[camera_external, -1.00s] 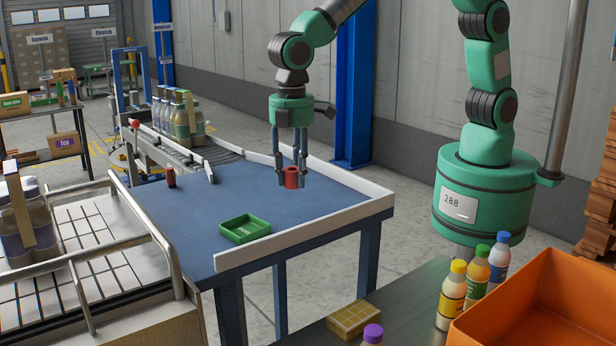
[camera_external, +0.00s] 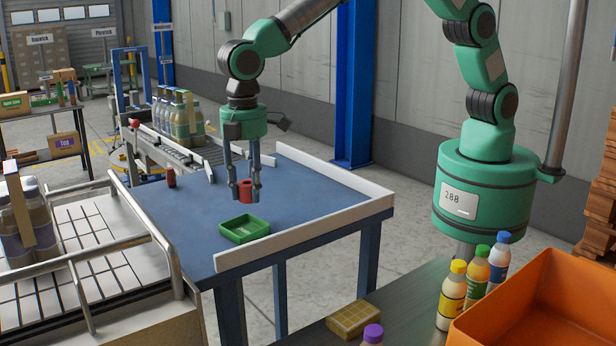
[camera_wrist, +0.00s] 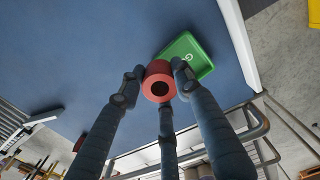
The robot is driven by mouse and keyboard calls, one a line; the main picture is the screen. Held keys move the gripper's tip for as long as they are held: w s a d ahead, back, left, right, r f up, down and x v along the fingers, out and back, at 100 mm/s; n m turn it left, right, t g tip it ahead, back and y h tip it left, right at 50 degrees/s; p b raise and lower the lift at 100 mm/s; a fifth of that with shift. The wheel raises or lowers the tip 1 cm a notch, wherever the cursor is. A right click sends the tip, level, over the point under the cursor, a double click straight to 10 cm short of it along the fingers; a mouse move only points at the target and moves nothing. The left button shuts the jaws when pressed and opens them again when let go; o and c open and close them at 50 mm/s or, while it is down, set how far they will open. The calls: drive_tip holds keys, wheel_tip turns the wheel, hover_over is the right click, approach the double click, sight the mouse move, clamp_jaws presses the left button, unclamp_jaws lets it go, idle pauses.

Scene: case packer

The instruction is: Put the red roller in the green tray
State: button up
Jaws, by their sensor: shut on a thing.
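The red roller (camera_external: 246,190) is a short red cylinder with a dark hole in its end. My gripper (camera_external: 245,191) is shut on it and holds it above the blue table, just behind the green tray in the external view. In the wrist view the roller (camera_wrist: 159,82) sits between the dark fingers of my gripper (camera_wrist: 157,84). The green tray (camera_external: 244,236) is shallow and looks empty, and it rests on the table near the white front rail. In the wrist view part of the tray (camera_wrist: 203,66) is hidden behind a finger.
A dark red cylinder (camera_external: 171,178) stands on the left side of the blue table (camera_external: 200,220). A white rail (camera_external: 300,238) borders the table's front and right. A conveyor with several bottles (camera_external: 178,115) lies behind. The table's right part is clear.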

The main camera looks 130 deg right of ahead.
drive_tip(key=shift+f, duration=0.1)
drive_tip(key=shift+f, duration=1.6)
drive_tip(key=shift+f, duration=0.3)
drive_tip(key=o, duration=1.2)
drive_tip(key=shift+r, duration=0.1)
wheel_tip(320, 180, up, 12)
drive_tip(key=shift+r, duration=0.2)
